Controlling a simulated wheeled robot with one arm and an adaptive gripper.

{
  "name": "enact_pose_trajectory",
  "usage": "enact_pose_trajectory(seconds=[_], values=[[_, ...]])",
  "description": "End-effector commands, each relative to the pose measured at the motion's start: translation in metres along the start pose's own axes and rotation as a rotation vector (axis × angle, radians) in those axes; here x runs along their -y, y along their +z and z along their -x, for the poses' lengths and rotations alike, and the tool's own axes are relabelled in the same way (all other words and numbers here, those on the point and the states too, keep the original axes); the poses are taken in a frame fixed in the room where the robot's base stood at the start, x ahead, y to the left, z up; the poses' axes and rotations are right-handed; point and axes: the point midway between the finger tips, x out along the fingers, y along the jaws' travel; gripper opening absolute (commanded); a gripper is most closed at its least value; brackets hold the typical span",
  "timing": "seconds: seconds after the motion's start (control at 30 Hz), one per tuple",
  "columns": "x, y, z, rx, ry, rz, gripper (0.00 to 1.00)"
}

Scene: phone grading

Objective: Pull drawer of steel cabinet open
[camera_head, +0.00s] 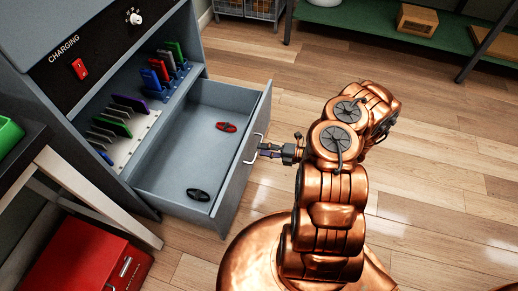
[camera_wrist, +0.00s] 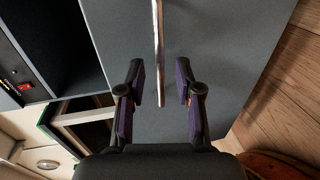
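The grey steel cabinet (camera_head: 105,50) stands at the left in the head view. Its drawer (camera_head: 165,175) is pulled well out, with its inside showing. The drawer's bar handle (camera_head: 252,149) is on the front panel and also shows in the wrist view (camera_wrist: 158,50). My gripper (camera_head: 266,150) is at the handle, outside the drawer front. In the wrist view my gripper (camera_wrist: 159,75) has its two dark fingers apart, one on each side of the handle bar, with gaps showing. The grey drawer front (camera_wrist: 215,60) fills the view beyond the fingers.
A red item (camera_head: 227,127) and a black item (camera_head: 198,195) lie in the drawer. Phones stand in the charging rack (camera_head: 125,140) above. A red box (camera_head: 85,255) sits at lower left. A green shelf (camera_head: 365,30) stands at the back. Wooden floor (camera_head: 440,150) is clear at right.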

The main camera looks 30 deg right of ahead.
Motion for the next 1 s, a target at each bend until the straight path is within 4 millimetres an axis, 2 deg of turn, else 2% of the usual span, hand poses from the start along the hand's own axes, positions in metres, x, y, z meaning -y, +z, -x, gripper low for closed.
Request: enact_pose_trajectory(seconds=[0.3, 0.5, 0.7, 1.0], values=[[0.0, 0.002, 0.053, 0.004, -0.001, 0.003, 0.35], [0.0, 0.001, 0.077, 0.003, -0.002, 0.003, 0.35], [0.0, 0.0, 0.088, 0.001, -0.002, 0.002, 0.35], [0.0, 0.0, 0.089, 0.0, -0.001, 0.001, 0.35]])
